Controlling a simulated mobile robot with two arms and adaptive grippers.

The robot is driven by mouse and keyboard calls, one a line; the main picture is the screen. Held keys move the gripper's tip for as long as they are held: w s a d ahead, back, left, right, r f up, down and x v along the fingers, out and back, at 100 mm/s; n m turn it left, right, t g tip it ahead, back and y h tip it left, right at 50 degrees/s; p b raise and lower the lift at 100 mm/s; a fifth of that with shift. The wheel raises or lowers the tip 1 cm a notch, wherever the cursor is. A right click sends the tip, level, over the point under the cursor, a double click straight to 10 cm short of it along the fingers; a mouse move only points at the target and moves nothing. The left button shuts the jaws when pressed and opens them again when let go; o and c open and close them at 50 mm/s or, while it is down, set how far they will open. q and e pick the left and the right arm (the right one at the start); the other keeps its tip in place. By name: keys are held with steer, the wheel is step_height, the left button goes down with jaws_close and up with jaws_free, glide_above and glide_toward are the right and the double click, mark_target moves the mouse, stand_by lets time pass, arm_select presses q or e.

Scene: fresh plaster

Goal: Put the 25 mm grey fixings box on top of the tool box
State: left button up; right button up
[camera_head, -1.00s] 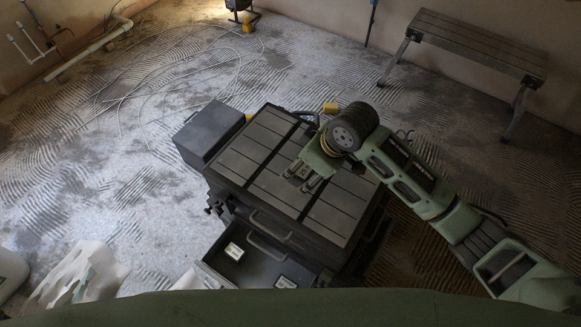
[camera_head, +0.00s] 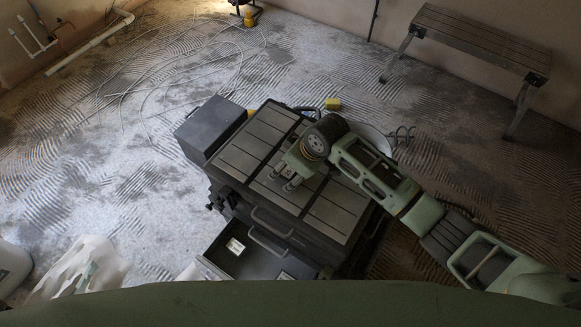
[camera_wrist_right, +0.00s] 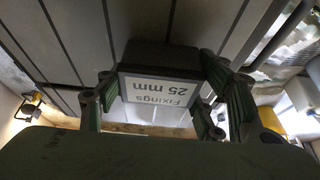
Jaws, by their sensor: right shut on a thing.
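The grey fixings box (camera_wrist_right: 158,56), its white label reading "Fixings 25 mm" upside down, sits between the fingers of my right gripper in the right wrist view. My right gripper (camera_head: 281,181) is shut on it, over the slatted top of the tool box (camera_head: 334,209). The tool box is large and dark, and its top also shows in the right wrist view (camera_wrist_right: 75,38). The head view barely shows the held box, and I cannot tell whether it touches the top. My left gripper is not in view.
A front drawer (camera_head: 262,263) stands open with small labelled boxes inside. A dark case (camera_head: 208,127) adjoins the tool box at the left. A bench (camera_head: 482,42) stands at the back right. Cables lie on the floor at the back left. Much of the slatted top is bare.

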steer(key=shift+f, duration=0.15)
steer(key=o, duration=1.4)
steer(key=shift+r, duration=0.25)
steer(key=v, duration=1.2)
steer(key=shift+d+f, duration=0.1)
